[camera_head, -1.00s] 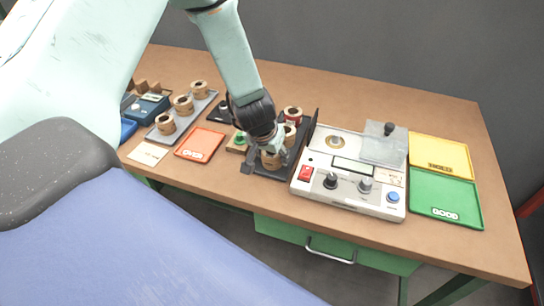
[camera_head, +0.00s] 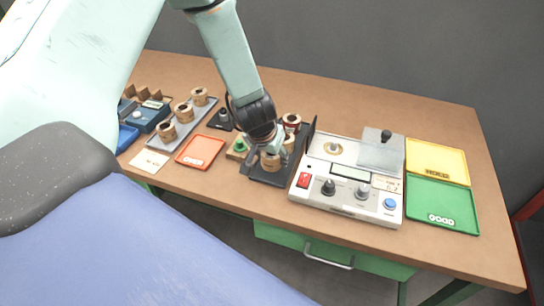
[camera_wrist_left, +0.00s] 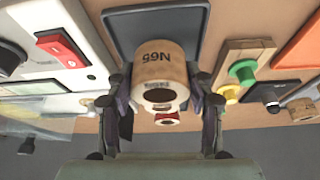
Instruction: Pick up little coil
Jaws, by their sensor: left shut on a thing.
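My left gripper (camera_head: 268,152) is over the dark tray left of the tester. It is shut on a small tan coil (camera_head: 270,162) at the front of that tray. In the left wrist view the coil (camera_wrist_left: 158,68) sits between the two fingers, marked "N65", with a dark hole through its middle. Another coil, with red on it (camera_head: 291,121), stands at the back of the tray. A further coil (camera_head: 288,142) shows partly behind the gripper. My right gripper is not in view.
The tester (camera_head: 347,207) stands close to the right of the dark tray (camera_head: 262,181). A green-knobbed block (camera_head: 238,148) and an orange tray (camera_head: 201,149) are to the left. A grey tray (camera_head: 206,109) holds several coils. Yellow (camera_head: 437,147) and green (camera_head: 440,190) trays lie far right.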

